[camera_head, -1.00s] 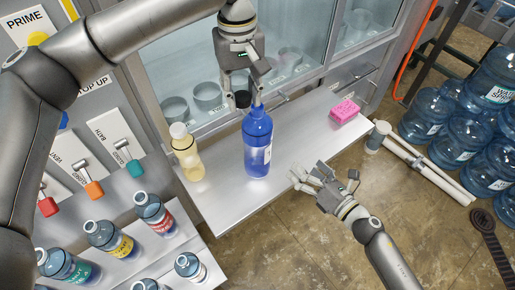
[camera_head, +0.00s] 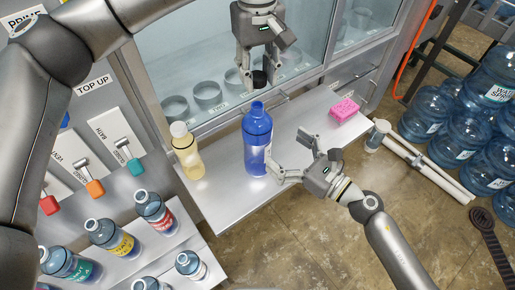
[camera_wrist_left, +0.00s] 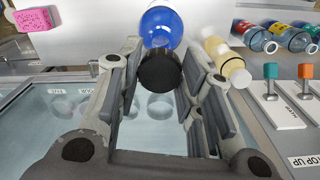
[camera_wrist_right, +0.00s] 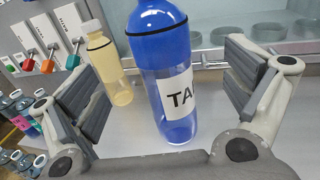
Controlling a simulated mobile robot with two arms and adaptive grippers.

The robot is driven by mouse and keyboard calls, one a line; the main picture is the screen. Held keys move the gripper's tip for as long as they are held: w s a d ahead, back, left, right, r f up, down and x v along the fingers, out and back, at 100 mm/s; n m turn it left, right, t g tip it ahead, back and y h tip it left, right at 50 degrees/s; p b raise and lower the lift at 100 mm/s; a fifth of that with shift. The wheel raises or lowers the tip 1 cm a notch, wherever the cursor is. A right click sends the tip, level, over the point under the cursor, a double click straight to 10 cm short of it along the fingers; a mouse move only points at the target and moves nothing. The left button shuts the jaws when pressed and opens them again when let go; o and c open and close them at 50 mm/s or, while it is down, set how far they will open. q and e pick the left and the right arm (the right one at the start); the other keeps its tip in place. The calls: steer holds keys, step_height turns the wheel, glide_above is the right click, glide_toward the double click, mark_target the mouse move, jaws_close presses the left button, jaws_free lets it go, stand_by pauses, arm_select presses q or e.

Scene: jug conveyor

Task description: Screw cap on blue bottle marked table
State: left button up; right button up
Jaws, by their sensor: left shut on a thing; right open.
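The blue bottle (camera_head: 257,143) stands upright on the grey shelf, its neck bare. In the right wrist view the bottle (camera_wrist_right: 165,60) shows a white label reading "TA", the rest cut off by its curve. My left gripper (camera_head: 259,82) is shut on a black cap (camera_head: 259,79), held above and slightly behind the bottle's neck, apart from it. The cap (camera_wrist_left: 160,70) also shows between the fingers in the left wrist view. My right gripper (camera_head: 287,160) is open at the bottle's right side, with the bottle between its spread fingers in the right wrist view.
A pale yellow bottle (camera_head: 186,152) with a white cap stands left of the blue one. A pink sponge (camera_head: 344,109) lies at the shelf's right. Glass cabinet panels (camera_head: 215,60) rise behind. Labelled bottles (camera_head: 155,212) stand at lower left. Bare shelf (camera_head: 222,200) lies in front.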

mark_target(257, 129)
steer(key=x, duration=0.9)
steer(key=shift+w+a, duration=0.2)
steer(key=shift+a, duration=0.05)
steer(key=c, duration=1.6)
arm_select(q)
steer(key=shift+a+f, duration=0.1)
steer(key=shift+f, duration=2.4)
steer(key=shift+f, duration=0.9)
steer(key=shift+f, duration=0.55)
